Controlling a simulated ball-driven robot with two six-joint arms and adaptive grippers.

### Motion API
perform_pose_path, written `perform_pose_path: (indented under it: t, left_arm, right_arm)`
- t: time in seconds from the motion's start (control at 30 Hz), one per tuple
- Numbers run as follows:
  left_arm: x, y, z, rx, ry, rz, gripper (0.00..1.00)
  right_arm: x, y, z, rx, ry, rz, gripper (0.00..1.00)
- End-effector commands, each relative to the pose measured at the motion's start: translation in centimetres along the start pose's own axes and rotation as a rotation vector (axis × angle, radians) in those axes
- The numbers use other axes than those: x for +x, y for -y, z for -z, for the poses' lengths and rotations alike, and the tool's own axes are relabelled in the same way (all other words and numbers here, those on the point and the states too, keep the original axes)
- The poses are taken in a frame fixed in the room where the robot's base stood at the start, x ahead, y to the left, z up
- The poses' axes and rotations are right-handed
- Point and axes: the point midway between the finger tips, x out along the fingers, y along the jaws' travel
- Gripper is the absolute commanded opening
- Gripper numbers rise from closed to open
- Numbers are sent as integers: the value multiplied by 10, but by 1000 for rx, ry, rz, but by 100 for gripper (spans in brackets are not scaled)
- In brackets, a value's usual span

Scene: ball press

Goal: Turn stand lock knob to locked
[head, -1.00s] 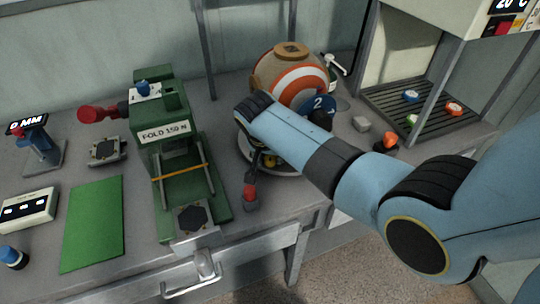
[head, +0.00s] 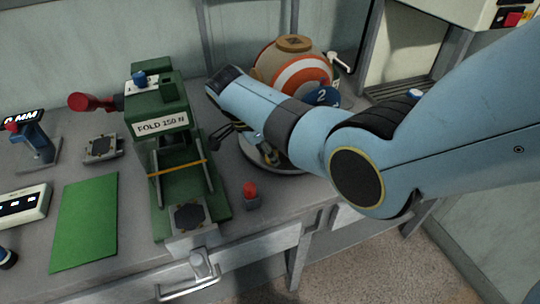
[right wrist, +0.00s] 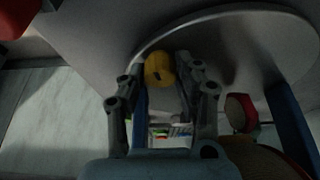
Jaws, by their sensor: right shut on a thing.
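The yellow knob (right wrist: 158,70) shows in the right wrist view at the edge of the stand's round grey plate (right wrist: 225,28). It has a small dark mark; I cannot tell its lock setting. My right gripper (right wrist: 163,88) has its fingers on either side of the knob and is shut on it. In the head view my right arm covers the knob and much of the stand (head: 270,167). The striped orange and white ball (head: 298,72) sits behind my forearm on the stand. My left gripper is not in view.
A green press (head: 163,128) labelled FOLD 150 N stands left of the stand. A red-topped block (head: 250,190) is in front of the stand, near the bench edge. A green mat (head: 85,220) lies at left. A grey rack (head: 405,90) is at the back right.

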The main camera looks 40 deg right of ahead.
Motion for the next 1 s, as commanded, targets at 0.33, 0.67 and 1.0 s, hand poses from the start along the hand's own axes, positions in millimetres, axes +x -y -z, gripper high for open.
perform_pose_path:
  t: [0.33,0.67,1.0]
  left_arm:
    - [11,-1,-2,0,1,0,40]
    - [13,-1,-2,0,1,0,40]
    - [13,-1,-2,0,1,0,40]
  right_arm:
    - [1,2,0,169,0,-68,0]
    - [0,1,0,216,1,-89,0]
    - [0,1,0,217,2,-89,33]
